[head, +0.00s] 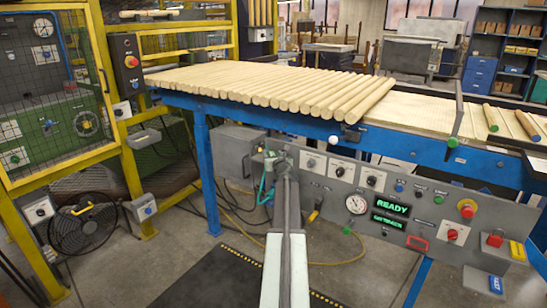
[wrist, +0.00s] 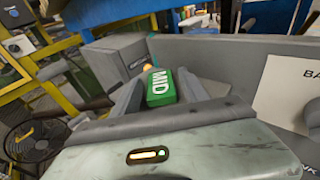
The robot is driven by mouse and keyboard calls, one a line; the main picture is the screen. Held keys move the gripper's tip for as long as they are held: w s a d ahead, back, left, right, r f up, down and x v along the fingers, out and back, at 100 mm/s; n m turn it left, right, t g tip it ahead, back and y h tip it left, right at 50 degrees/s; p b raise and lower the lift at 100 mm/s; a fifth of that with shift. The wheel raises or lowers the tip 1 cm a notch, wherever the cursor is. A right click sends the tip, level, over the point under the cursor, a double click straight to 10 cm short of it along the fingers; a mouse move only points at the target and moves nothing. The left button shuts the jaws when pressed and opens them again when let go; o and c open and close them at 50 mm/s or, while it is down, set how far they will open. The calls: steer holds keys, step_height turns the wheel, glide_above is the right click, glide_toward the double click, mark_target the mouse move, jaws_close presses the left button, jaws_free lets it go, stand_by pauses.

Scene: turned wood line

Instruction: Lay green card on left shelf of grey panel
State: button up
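The green card (wrist: 161,87), marked MID, sits between the two fingers of my gripper (wrist: 160,92) in the wrist view. The fingers touch it on both sides, so my gripper is shut on it. In the head view my gripper (head: 279,160) is at the left end of the grey panel (head: 335,180), below the blue-framed table; the card cannot be made out there. The grey panel (wrist: 235,55) rises beyond and right of the card in the wrist view. The left shelf cannot be told apart behind my gripper and arm.
Wooden rods (head: 290,88) lie on the table above. A teal cable (head: 266,185) hangs beside my gripper. A fan (head: 85,223) stands left.

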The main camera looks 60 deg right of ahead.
steer(key=shift+r, duration=0.15)
steer(key=p+v, duration=0.2)
steer(key=v, duration=1)
